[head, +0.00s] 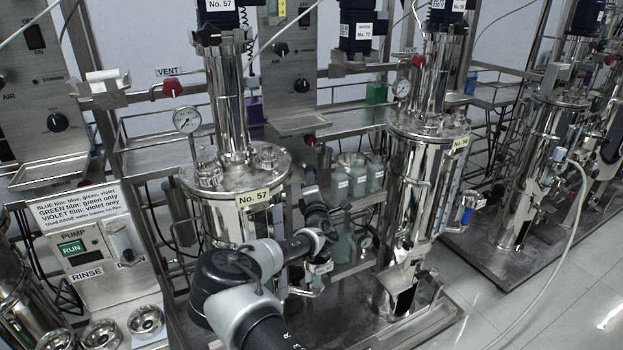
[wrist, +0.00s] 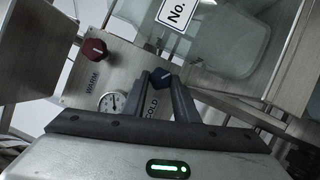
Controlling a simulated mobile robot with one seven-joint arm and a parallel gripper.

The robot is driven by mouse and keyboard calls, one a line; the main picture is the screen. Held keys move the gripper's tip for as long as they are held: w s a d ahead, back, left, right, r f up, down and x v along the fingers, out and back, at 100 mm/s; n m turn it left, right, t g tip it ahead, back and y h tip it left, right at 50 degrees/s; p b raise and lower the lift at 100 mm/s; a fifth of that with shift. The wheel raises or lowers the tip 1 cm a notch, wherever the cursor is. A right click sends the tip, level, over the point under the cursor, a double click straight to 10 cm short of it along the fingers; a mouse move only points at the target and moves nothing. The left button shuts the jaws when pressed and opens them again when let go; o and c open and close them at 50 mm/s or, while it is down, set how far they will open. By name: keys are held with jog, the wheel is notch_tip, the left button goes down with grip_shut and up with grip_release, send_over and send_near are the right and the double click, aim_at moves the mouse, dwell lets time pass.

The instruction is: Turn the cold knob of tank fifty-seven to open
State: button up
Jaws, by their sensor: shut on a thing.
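In the wrist view my gripper (wrist: 162,84) is shut on the blue cold knob (wrist: 161,75), its two dark fingers on either side of it. The word COLD is printed on the metal panel (wrist: 130,68) beside the fingers. The knob's turn position cannot be told. Tank fifty-seven (head: 225,219), a shiny steel vessel labelled No. 57, stands in the middle of the head view. My arm reaches past its right side; the cold knob and fingertips cannot be made out in the head view.
A dark red knob (wrist: 93,49) marked WARM and a round gauge (wrist: 113,103) are on the same panel, close to my fingers. A "No." plate (wrist: 174,14) is above. Tank fifty-six (head: 409,180) stands to the right, with bare floor (head: 560,290) beyond.

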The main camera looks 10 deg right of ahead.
jog(key=shift+f+n+t+y, duration=0.15)
jog(key=shift+n+t+y, duration=0.25)
jog(key=shift+n, duration=0.7)
jog(key=o, duration=1.1)
